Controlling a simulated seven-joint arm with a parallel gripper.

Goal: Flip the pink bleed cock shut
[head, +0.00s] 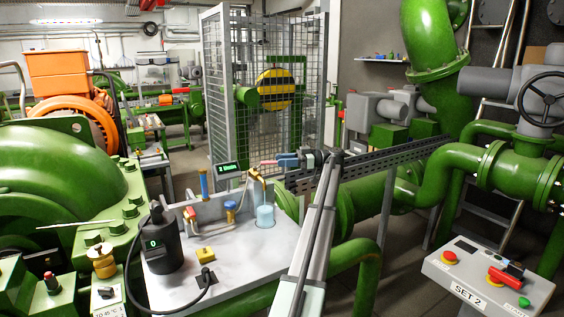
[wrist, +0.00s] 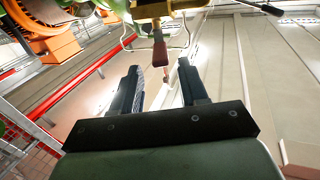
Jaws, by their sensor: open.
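The pink bleed cock lever (head: 268,162) shows in the head view as a small pink piece at the top of a brass pipe (head: 257,178), just left of my gripper (head: 284,160). In the wrist view a dark pink handle (wrist: 159,50) hangs from a brass body (wrist: 178,8) at the top of the picture. It lies ahead of the gap between my fingertips (wrist: 159,68). My gripper is open and its fingers stand apart, with nothing seen held. I cannot tell whether a finger touches the lever.
Green pipes lie to the right.

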